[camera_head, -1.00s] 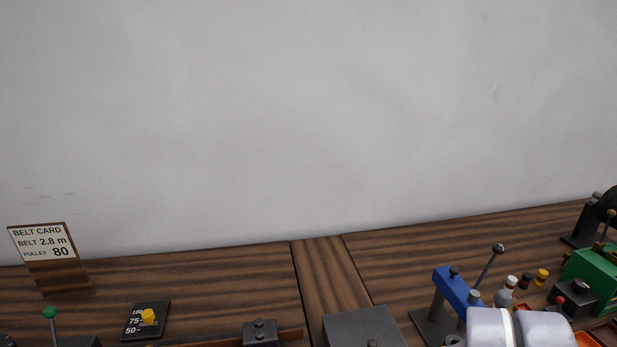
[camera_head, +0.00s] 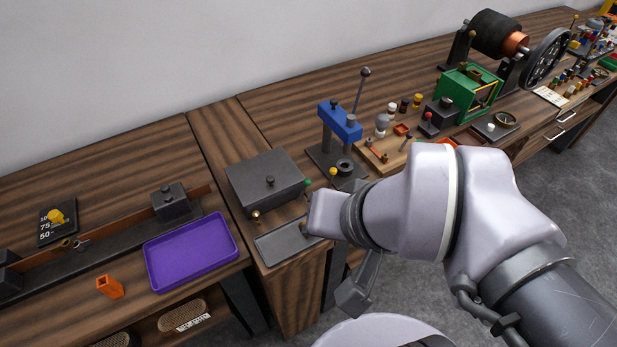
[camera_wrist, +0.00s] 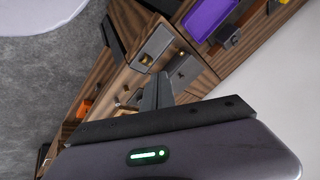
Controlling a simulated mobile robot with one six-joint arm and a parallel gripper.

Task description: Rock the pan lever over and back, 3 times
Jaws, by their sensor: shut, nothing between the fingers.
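A shallow grey metal pan (camera_head: 283,246) sits at the front of the narrow bench section, before a dark lidded box (camera_head: 262,180). A small brass-knobbed part (camera_head: 256,215) stands at the box's front left, and a green knob (camera_head: 307,182) at its right. I cannot tell for sure which is the pan lever.
A purple tray (camera_head: 192,252) and an orange block (camera_head: 110,287) are on the left bench. A blue press (camera_head: 340,122) with a tall lever stands right of the box. A green machine (camera_head: 468,90) is farther right. Open floor (camera_head: 590,180) lies at the right.

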